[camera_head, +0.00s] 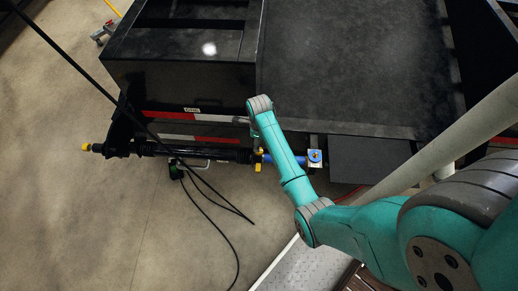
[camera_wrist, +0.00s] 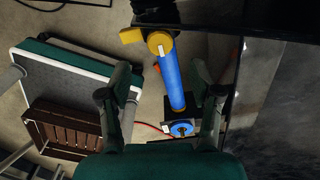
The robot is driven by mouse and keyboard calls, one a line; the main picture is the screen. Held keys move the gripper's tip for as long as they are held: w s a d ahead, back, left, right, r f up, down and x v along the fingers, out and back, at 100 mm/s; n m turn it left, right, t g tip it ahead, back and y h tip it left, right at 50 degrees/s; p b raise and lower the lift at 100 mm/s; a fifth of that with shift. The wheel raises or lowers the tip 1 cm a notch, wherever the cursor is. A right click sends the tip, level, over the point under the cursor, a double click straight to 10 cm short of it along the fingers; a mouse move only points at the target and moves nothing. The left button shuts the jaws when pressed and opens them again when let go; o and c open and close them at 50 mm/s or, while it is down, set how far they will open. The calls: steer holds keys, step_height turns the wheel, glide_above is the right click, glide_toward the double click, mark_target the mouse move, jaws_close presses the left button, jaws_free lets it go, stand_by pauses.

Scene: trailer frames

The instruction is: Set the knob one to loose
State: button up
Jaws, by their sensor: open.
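A yellow round knob (camera_wrist: 160,43) sits at the end of a blue cylinder (camera_wrist: 170,80) in the wrist view, beside a second yellow piece (camera_wrist: 131,35). A blue round fitting (camera_wrist: 181,129) is at the cylinder's other end. My gripper (camera_wrist: 160,84) is open, its two dark fingers apart on either side of the cylinder; I see no contact. In the head view a yellow knob (camera_head: 87,147) ends the bar at left, and the blue fitting (camera_head: 315,156) is at right. My arm hides most of my gripper there.
The black trailer frame (camera_head: 185,75) with a red and white strip stands behind the bar. Black cables (camera_head: 205,190) hang over it. In the wrist view a crate-like brown slatted piece (camera_wrist: 62,128) is at left. Concrete floor (camera_head: 70,220) is open at left.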

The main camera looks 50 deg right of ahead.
step_height(320, 180, down, 7)
steer(key=shift+f, duration=0.1)
stand_by(0.4)
steer(key=c, duration=1.1)
